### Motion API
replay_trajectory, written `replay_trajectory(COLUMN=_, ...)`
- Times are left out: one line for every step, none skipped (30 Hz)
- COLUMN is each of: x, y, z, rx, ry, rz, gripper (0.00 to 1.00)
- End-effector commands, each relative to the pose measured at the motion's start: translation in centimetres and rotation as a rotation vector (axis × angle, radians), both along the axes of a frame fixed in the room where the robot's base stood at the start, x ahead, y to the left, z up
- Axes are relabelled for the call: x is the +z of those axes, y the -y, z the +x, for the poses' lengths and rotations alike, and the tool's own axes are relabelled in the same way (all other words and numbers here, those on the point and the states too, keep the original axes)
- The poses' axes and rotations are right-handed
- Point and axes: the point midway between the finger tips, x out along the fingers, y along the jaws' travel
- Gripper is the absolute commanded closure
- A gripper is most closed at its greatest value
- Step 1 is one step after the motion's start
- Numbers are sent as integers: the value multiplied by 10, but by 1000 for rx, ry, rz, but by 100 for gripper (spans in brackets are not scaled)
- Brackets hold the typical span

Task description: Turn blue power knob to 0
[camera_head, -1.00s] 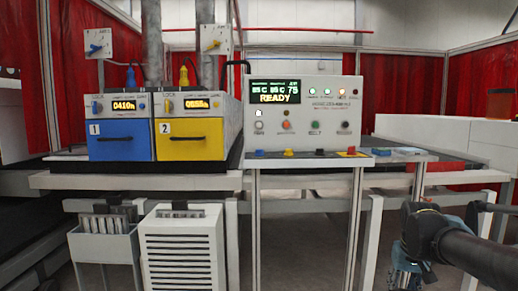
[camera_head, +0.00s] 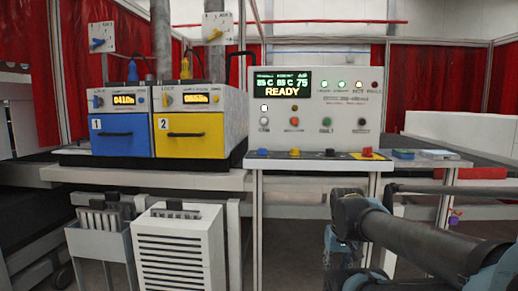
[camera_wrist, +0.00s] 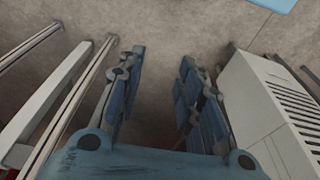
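A blue knob (camera_head: 98,42) sits on a white switch box (camera_head: 103,32) at the upper left of the head view, above the blue unit (camera_head: 118,143). Its handle points sideways; any markings are too small to read. A smaller blue knob (camera_head: 141,100) is on the blue unit's front, right of its display. My gripper (camera_wrist: 162,57) is open and empty in the wrist view, its blue fingers apart over bare floor. In the head view it hangs low at the right, partly cut off, far from both knobs.
A yellow unit (camera_head: 189,135) stands beside the blue one. A control panel (camera_head: 340,108) reads READY, with colored buttons on its front ledge. Below stand a grey bin (camera_head: 100,242) and a white slotted box (camera_head: 178,247). The slotted box (camera_wrist: 262,105) is right of my fingers in the wrist view.

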Motion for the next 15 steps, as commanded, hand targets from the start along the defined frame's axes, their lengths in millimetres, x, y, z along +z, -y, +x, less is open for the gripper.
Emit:
replay_trajectory(x=0, y=0, z=0, rx=0, ry=0, rz=0, gripper=67)
replay_trajectory(x=0, y=0, z=0, rx=0, ry=0, rz=0, gripper=67)
replay_trajectory(x=0, y=0, z=0, rx=0, ry=0, rz=0, gripper=67)
replay_trajectory(x=0, y=0, z=0, rx=0, ry=0, rz=0, gripper=60)
replay_trajectory(x=0, y=0, z=0, rx=0, ry=0, rz=0, gripper=53)
replay_trajectory(x=6, y=0, z=-6, rx=0, ry=10, rz=0, gripper=49)
replay_trajectory(x=10, y=-1, z=-5, rx=1, ry=13, rz=-1, gripper=49)
replay_trajectory(x=14, y=-1, z=-3, rx=1, ry=14, rz=-1, gripper=49)
replay_trajectory(x=22, y=-2, z=2, rx=1, ry=16, rz=-2, gripper=49)
replay_trajectory(x=30, y=-3, z=8, rx=0, ry=17, rz=-3, gripper=49)
replay_trajectory(x=39, y=-4, z=14, rx=-1, ry=19, rz=-5, gripper=49)
replay_trajectory(x=53, y=-7, z=24, rx=0, ry=22, rz=-6, gripper=49)
replay_trajectory(x=66, y=-10, z=32, rx=-1, ry=26, rz=-8, gripper=49)
replay_trajectory(x=79, y=-12, z=41, rx=-2, ry=30, rz=-10, gripper=49)
replay_trajectory(x=98, y=-16, z=54, rx=-4, ry=35, rz=-12, gripper=49)
